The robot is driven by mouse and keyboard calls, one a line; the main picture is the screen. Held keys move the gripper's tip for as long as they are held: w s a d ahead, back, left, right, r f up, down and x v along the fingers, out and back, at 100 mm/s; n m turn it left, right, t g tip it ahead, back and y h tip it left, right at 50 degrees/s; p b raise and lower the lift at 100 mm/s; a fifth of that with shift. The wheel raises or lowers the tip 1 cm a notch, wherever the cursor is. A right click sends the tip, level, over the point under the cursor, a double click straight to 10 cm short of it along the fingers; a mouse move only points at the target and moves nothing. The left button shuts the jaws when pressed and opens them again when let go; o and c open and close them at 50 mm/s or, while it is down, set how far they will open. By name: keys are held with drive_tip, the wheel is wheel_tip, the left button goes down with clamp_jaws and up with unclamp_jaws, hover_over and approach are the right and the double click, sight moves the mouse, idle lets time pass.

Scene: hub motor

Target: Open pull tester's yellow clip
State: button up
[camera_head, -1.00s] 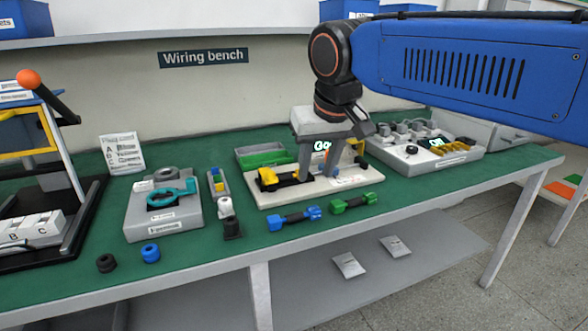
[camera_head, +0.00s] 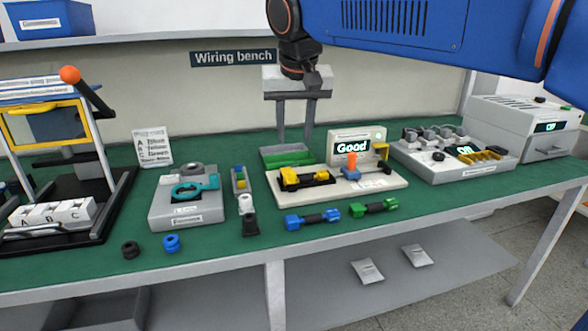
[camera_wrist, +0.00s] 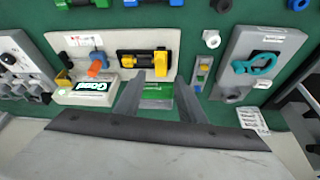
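The pull tester (camera_head: 400,184) is a cream base with a lit display (camera_head: 351,147) reading "Good". A yellow clip (camera_head: 290,179) sits on a black mount at its left end. In the wrist view this yellow clip (camera_wrist: 160,63) lies just beyond the fingertips. A smaller yellow part (camera_head: 381,151) stands beside the display. An orange-topped blue part (camera_head: 351,165) stands mid-base. My gripper (camera_head: 295,138) is open and empty, raised behind the tester near a green tray (camera_head: 288,156). In the wrist view, my gripper (camera_wrist: 160,85) has its fingers apart with nothing between them.
Blue (camera_head: 312,218) and green (camera_head: 373,208) connectors lie in front of the tester. A grey fixture with a teal ring (camera_head: 195,188) and a narrow holder (camera_head: 239,180) stand left. A grey panel with knobs (camera_head: 455,160) stands right.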

sight(292, 172)
drive_tip(key=x, duration=1.3)
drive_tip(key=shift+f, duration=0.15)
clamp_jaws()
